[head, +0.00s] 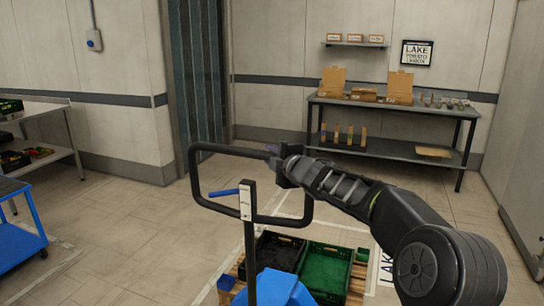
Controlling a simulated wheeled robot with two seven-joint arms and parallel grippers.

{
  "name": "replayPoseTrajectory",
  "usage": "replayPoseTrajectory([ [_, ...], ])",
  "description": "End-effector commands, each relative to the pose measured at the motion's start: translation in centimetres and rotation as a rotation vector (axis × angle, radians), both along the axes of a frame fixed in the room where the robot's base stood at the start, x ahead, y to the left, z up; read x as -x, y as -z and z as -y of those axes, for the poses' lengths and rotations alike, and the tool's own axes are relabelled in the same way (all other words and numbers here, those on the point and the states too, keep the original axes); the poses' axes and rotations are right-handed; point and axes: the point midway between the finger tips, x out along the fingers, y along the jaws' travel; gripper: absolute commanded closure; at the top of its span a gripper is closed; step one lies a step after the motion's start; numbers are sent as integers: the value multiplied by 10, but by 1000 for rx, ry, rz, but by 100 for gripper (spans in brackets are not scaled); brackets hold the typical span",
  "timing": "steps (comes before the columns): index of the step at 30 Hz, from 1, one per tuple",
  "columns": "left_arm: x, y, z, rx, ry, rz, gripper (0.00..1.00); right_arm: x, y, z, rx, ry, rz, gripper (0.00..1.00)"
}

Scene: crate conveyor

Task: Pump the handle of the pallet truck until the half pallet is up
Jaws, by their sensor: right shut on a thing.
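The pallet truck's handle (194,176) is a black looped bar on a dark upright shaft, with a blue lever (222,193) at its left. My right gripper (279,165) is shut on the handle's upper right corner; the fingertips are partly hidden. The truck's blue body (275,290) shows at the bottom edge. Behind it is the wooden half pallet (355,285) with a black crate (275,250) and a green crate (325,268) on it. The forks are hidden, and I cannot tell the pallet's height above the floor. My left gripper is not in view.
A grey workbench (390,103) with cardboard boxes stands at the back right wall. A blue cart (20,240) and a shelf table (50,112) with crates stand at the left. A strip curtain (197,80) hangs at the back. The floor left of the handle is clear.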

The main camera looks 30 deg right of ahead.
Motion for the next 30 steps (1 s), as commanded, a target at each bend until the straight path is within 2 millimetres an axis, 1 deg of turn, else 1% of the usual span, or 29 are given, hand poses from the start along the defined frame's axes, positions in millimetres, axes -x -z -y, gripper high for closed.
replayPoseTrajectory([
  [1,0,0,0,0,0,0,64,0,1,0,0,0,-1,92],
  [4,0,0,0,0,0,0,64,0,1,0,0,0,-1,100],
  [30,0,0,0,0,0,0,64,0,1,0,0,1,-2,100],
])
